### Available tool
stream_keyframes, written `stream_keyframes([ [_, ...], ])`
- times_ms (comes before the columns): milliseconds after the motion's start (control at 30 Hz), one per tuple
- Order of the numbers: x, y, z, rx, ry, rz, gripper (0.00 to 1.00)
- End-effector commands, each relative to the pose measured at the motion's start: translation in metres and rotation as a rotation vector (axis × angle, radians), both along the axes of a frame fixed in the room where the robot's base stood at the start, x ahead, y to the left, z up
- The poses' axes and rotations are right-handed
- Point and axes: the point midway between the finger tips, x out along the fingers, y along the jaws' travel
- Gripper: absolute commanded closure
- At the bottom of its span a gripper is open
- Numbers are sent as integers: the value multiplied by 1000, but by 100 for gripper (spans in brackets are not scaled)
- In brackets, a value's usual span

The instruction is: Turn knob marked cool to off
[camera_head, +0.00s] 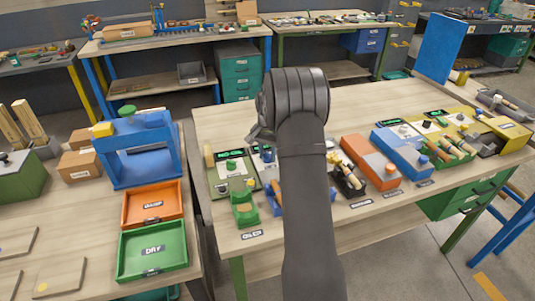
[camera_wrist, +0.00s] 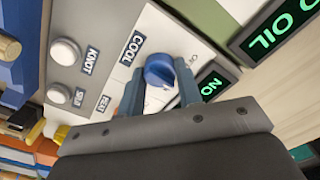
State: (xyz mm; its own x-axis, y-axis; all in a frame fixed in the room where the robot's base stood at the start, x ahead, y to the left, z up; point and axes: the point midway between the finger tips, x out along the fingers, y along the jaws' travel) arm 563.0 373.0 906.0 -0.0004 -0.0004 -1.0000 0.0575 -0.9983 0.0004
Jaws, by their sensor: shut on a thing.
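The blue round knob (camera_wrist: 160,70) sits on a light panel (camera_wrist: 110,20) in the wrist view, beside a label reading COOL (camera_wrist: 132,48). My gripper (camera_wrist: 158,90) has its two blue-grey fingers on either side of this knob and is shut on it. A small partly hidden mark starting with O shows right of the knob. A dark display (camera_wrist: 212,87) with green letters, seemingly NO, is close to the right finger.
Pale buttons marked KNOT (camera_wrist: 66,51) and SPLIT (camera_wrist: 59,93) lie left of the knob. A display (camera_wrist: 275,30) reading OIL is at the upper right. In the head view, a green tray (camera_head: 152,275), an orange tray (camera_head: 128,212) and an orange box (camera_head: 370,162) stand around my arm.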

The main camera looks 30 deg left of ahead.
Motion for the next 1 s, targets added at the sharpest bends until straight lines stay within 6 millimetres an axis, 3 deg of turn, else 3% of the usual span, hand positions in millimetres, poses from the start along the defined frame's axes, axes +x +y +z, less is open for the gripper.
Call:
stream_keyframes([
  [600,0,0,1,1,-2,567,91],
  [1000,0,1,1,1,-2,797,91],
])
